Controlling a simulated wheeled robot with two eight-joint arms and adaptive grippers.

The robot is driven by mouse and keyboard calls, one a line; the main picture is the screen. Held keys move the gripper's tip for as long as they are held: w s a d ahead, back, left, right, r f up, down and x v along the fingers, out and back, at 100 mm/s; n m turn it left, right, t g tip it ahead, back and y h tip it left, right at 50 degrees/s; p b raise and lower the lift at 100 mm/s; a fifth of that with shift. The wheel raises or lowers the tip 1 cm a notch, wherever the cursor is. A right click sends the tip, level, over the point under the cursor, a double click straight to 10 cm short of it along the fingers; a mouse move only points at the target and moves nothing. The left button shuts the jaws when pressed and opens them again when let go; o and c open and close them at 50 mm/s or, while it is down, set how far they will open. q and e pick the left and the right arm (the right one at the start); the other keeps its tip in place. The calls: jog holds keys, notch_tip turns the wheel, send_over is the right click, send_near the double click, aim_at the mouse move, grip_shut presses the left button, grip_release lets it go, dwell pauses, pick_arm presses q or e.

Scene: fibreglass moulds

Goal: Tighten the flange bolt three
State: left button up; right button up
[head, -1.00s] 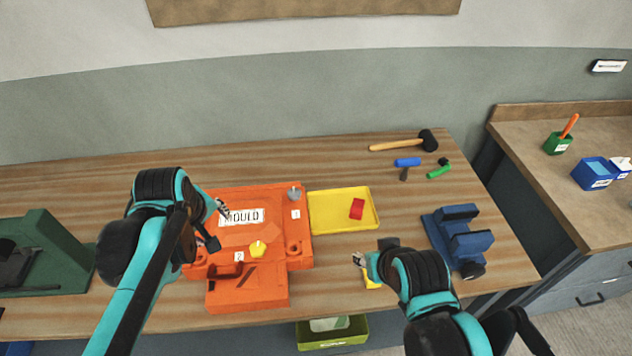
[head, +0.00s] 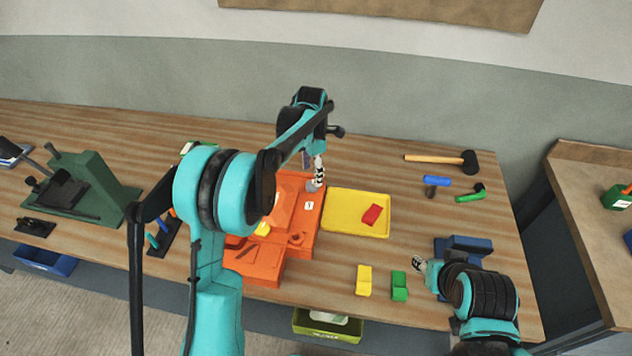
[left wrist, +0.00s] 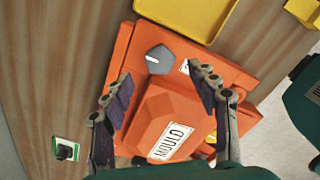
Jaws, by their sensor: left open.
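The orange mould (head: 262,265) lies on the bench, partly hidden behind my left arm. A grey bolt head (head: 315,186) stands at its back right corner beside a small white label (head: 309,205). In the left wrist view the grey bolt head (left wrist: 159,60) is five-sided with a white mark. My left gripper (head: 319,170) is above this bolt, fingers pointing down; in its wrist view the open fingers (left wrist: 159,75) are spread either side of the bolt, not visibly touching it. A yellow bolt head (head: 263,229) is on the mould's front part. My right gripper (head: 418,264) is above the bench's front right.
A yellow tray (head: 340,226) with a red block (head: 372,215) lies right of the mould. Yellow (head: 364,281) and green (head: 399,287) blocks stand in front. A blue vice (head: 465,243) is near my right arm. A mallet (head: 445,159) lies at the back right.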

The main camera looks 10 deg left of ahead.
aim_at(312, 181)
pick_arm(q)
notch_tip(312, 181, down, 5)
jog(key=shift+f+b, duration=0.1)
jog(key=shift+b, duration=0.35)
jog(key=shift+c, duration=0.2)
jog(key=c, duration=1.1)
